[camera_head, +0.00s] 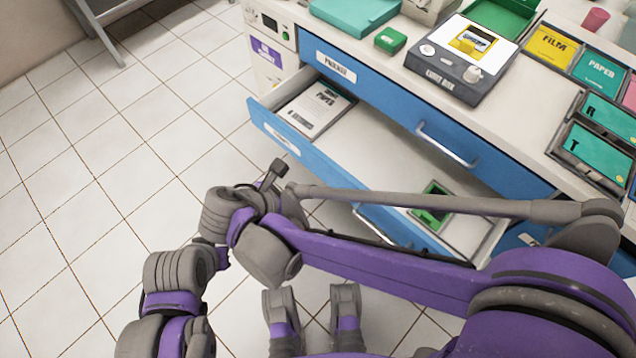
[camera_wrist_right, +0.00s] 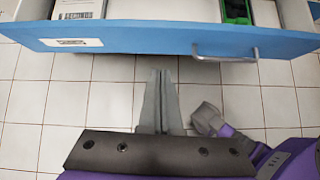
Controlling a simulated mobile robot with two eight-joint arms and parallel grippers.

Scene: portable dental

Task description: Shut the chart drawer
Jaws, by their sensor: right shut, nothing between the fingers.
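The open drawer (camera_head: 262,120) has a blue front and stands well out from the cabinet, under a shut blue drawer. I cannot read its label, so I cannot tell from it whether this is the chart drawer. A white printed packet lies at its left end and a green item at its right. In the right wrist view, the blue front (camera_wrist_right: 150,37) crosses the top, its metal handle to the right. My right gripper (camera_head: 274,174) is shut and empty, just outside the front, between label and handle. Its fingers (camera_wrist_right: 160,75) point at the front; contact is unclear. My left gripper is not visible.
The shut upper drawer (camera_head: 395,110) has its own handle. The worktop above holds a grey device (camera_head: 462,62), a small green box (camera_head: 390,40) and labelled trays. My right arm crosses in front of the open drawer's right half.

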